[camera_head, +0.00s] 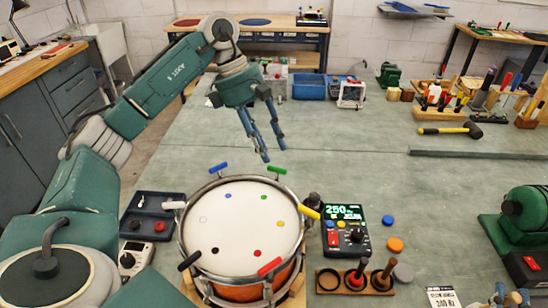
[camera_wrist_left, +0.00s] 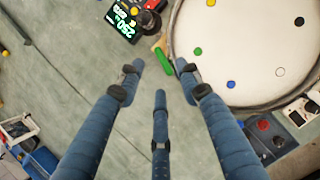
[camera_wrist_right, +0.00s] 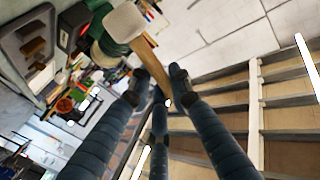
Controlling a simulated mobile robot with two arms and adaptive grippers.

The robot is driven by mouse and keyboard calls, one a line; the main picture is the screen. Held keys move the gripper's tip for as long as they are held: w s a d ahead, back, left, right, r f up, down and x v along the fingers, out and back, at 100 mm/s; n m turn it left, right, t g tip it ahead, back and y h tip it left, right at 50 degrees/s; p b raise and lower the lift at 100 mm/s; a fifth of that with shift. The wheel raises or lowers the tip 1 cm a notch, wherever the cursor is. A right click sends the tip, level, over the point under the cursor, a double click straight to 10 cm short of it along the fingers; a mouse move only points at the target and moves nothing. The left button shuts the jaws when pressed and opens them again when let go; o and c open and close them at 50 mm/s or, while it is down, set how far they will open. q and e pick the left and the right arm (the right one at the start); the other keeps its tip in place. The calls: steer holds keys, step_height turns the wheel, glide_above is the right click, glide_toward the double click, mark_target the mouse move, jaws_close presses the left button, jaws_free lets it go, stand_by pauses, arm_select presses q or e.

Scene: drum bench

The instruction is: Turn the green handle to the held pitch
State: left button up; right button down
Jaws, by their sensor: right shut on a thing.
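The drum (camera_head: 243,232) has a pale round head with coloured dots and coloured handles around its rim. The green handle (camera_head: 276,170) is on the far rim, right of centre. My left gripper (camera_head: 268,148) is open and empty above it. In the left wrist view the green handle (camera_wrist_left: 168,66) shows between the spread fingertips, nearer the right one, apparently apart from them. A meter (camera_head: 345,230) right of the drum reads 250 in green. My right gripper (camera_wrist_right: 158,88) is shut on the wooden handle of a mallet (camera_wrist_right: 146,65) with a pale head.
Yellow (camera_head: 309,212), blue (camera_head: 218,168), white, black and red handles surround the rim. A wooden rack (camera_head: 328,280) with mallets and coloured discs stand at the front right. A dark tray (camera_head: 150,203) is left of the drum.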

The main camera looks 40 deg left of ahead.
arm_select(q)
steer(key=v, duration=0.7)
steer(key=shift+f, duration=0.1)
